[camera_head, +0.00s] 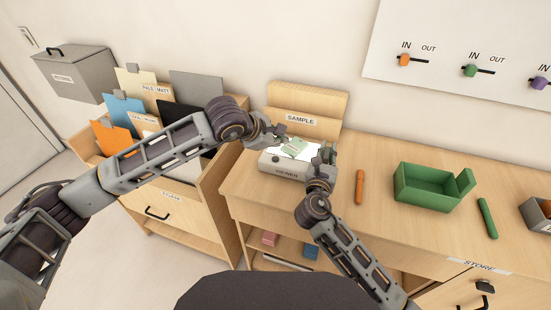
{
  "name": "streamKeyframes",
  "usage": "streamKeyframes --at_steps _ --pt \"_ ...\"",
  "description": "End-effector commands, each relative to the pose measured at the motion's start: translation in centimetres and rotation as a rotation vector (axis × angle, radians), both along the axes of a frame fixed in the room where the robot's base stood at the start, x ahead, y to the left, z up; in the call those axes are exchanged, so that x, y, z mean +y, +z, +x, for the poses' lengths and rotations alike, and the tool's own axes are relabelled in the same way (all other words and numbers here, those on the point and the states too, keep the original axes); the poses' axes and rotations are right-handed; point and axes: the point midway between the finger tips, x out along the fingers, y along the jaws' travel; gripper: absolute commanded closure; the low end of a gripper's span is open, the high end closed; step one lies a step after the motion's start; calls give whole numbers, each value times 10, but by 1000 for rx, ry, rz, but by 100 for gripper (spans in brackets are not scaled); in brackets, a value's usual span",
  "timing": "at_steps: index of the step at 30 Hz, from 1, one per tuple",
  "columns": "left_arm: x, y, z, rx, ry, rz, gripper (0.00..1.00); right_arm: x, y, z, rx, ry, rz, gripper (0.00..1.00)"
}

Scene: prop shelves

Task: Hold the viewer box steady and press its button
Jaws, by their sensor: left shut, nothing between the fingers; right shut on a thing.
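The viewer box (300,174) is a low pale-grey box with a "VIEWER" label on its front and a bright white top. It stands on the wooden counter, and a pale greenish card (294,148) lies on its lit top. A small dark round spot, perhaps the button, shows near its front left corner. My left gripper (279,136) is shut and empty, over the back left of the box; I cannot tell whether it touches. My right gripper (325,154) is shut on the right side of the box. Its fingers partly hide that edge.
A wooden "SAMPLE" holder (306,98) stands behind the box. An orange stick (359,187), a green open box (425,188) and a green stick (487,218) lie to the right. A file drawer with coloured folders (122,114) is at left, beneath my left arm.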

Motion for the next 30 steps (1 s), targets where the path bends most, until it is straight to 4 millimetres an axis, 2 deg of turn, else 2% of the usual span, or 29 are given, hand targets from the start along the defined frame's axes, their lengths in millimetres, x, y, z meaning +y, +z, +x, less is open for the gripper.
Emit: streamKeyframes --at_steps 6,16,17,22,30 --pt "0 12 0 -1 1 0 100 0 0 0 0 0 0 100" --pt "0 15 0 0 0 0 100 0 0 0 0 0 0 100" --pt "0 15 0 0 0 0 100 0 0 0 0 0 0 81" --pt "0 15 0 0 0 0 100 0 0 0 0 0 0 59" --pt "0 15 0 0 0 0 100 0 0 0 0 0 0 58"
